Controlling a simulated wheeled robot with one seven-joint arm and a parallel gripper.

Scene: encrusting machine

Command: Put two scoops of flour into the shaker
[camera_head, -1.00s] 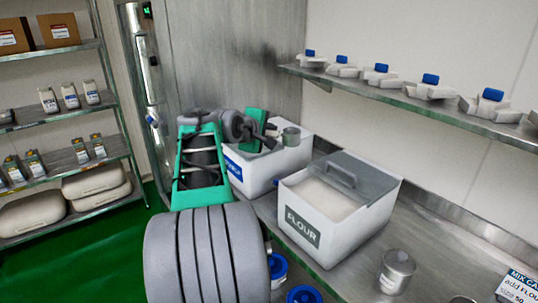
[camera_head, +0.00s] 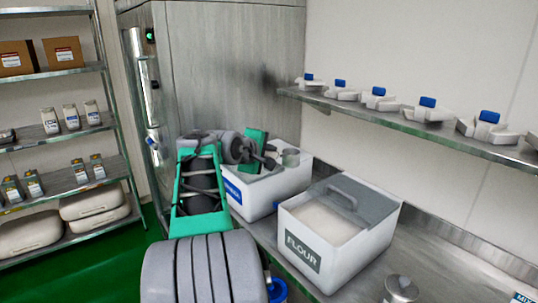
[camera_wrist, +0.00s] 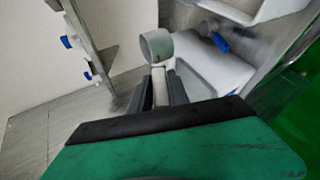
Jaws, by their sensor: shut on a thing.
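My gripper (camera_head: 268,150) is shut on the handle of a grey scoop (camera_head: 290,157), held over the back part of a white bin with a blue label (camera_head: 232,193). In the wrist view the fingers (camera_wrist: 160,88) clamp the handle, and the round cup of the scoop (camera_wrist: 157,46) points away from me. I cannot tell whether the cup holds anything. The white flour bin (camera_head: 296,252), labelled FLOUR, stands to the right with its lid partly open and pale flour (camera_head: 325,222) showing. A metal canister with a knobbed top (camera_head: 400,290), possibly the shaker, is cut off at the bottom edge.
A wall shelf (camera_head: 420,128) with several blue-capped white items hangs above the counter. A blue-topped container (camera_head: 278,290) is partly hidden by my arm. Bare counter (camera_head: 440,255) lies right of the flour bin. A storage rack (camera_head: 60,137) stands at the left.

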